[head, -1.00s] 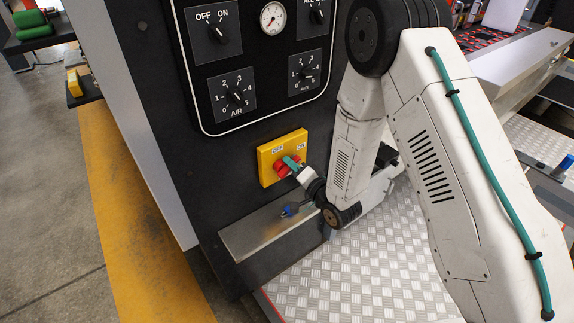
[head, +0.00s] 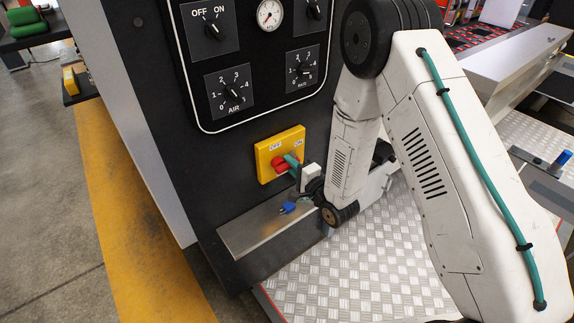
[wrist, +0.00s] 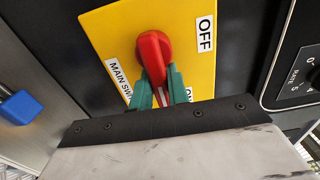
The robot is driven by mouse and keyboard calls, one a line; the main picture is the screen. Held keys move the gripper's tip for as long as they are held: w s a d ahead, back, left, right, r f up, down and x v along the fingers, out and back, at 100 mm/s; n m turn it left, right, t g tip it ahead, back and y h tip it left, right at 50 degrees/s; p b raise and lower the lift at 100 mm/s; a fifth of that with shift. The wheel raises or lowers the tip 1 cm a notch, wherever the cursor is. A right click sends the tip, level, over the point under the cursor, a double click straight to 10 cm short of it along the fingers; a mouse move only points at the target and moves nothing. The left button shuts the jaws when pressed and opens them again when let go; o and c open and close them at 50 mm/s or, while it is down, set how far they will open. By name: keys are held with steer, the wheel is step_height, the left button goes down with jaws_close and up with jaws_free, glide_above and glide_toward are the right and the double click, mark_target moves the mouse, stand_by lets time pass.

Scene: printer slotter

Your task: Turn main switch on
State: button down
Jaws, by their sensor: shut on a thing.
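The main switch is a red rotary handle (wrist: 153,55) on a yellow plate (wrist: 97,37) with OFF, ON and MAIN SWITCH labels. In the wrist view OFF is at upper right, and ON at lower right is partly covered. The plate (head: 264,165) also shows low on the black panel in the head view. My gripper (wrist: 162,88) has green fingertips shut on the red handle, one on each side. A white mark on the handle's near end shows between the fingers, pointing down and slightly right in the wrist view.
The black control panel (head: 150,125) has several dials and a gauge (head: 270,15) above the switch. Tread plate floor (head: 370,275) lies at right.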

steer(key=shift+s+a+f, duration=0.2)
steer(key=shift+s+f, duration=0.05)
steer(key=shift+s, duration=0.05)
steer(key=c, duration=1.4)
jaws_free()
steer(key=shift+o, duration=0.2)
steer(key=shift+r, duration=0.1)
steer(key=shift+w+d, duration=0.1)
steer(key=v, duration=0.7)
steer(key=shift+s+d, duration=0.2)
steer(key=shift+s, duration=0.15)
